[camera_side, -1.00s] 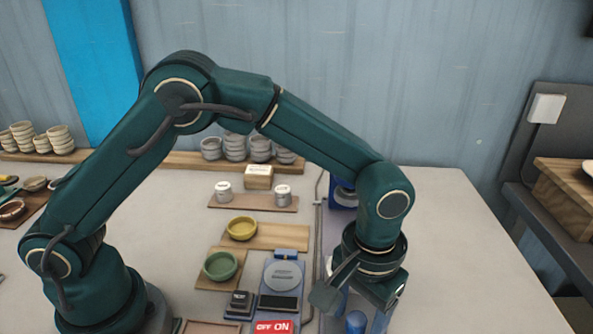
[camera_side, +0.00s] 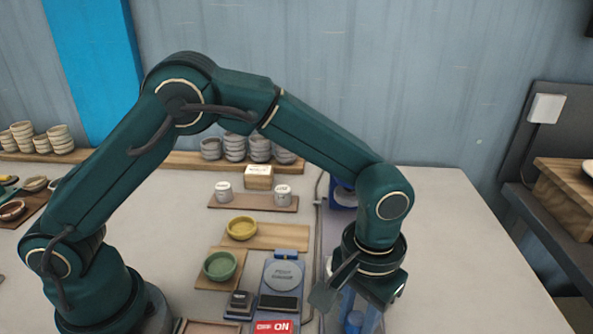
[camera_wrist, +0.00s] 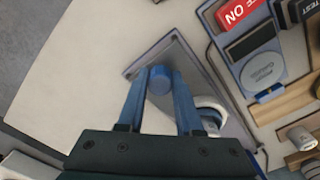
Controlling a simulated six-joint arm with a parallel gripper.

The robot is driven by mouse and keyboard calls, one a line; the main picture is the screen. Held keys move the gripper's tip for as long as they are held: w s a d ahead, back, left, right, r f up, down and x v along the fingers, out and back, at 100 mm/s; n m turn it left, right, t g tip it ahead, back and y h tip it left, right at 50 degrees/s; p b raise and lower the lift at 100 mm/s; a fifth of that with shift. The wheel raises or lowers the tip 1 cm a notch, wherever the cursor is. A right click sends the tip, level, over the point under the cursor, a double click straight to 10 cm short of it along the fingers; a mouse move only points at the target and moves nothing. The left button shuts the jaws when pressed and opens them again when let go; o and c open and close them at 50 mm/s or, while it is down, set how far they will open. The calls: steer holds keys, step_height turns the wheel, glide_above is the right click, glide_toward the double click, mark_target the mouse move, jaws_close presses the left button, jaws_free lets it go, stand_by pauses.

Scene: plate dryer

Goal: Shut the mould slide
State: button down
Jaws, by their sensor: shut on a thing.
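My gripper (camera_wrist: 160,77) has its two blue fingers closed in on a round blue knob (camera_wrist: 160,82), which I take to be the mould slide's handle. The knob also shows between the fingers in the side view (camera_side: 354,319), low at the right, under my gripper (camera_side: 359,316). The knob stands over a long grey plate (camera_wrist: 178,50). A white rounded part (camera_wrist: 212,103) sits on the same plate, partly hidden behind the right finger. A blue block (camera_side: 342,197) is at the far end of the plate in the side view. How far the slide is open cannot be told.
Small white cups (camera_side: 223,191) stand farther back. The table right of my gripper is clear.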

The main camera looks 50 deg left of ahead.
steer(key=shift+r, duration=0.1)
stand_by(0.8)
steer(key=w+a, duration=0.9)
steer(key=shift+w+a, duration=0.3)
steer(key=shift+w, duration=0.1)
steer(key=c, duration=0.8)
jaws_free()
steer(key=shift+a, duration=0.1)
steer(key=shift+o, duration=1.2)
steer(key=shift+s, duration=0.1)
steer(key=shift+r, duration=2.55)
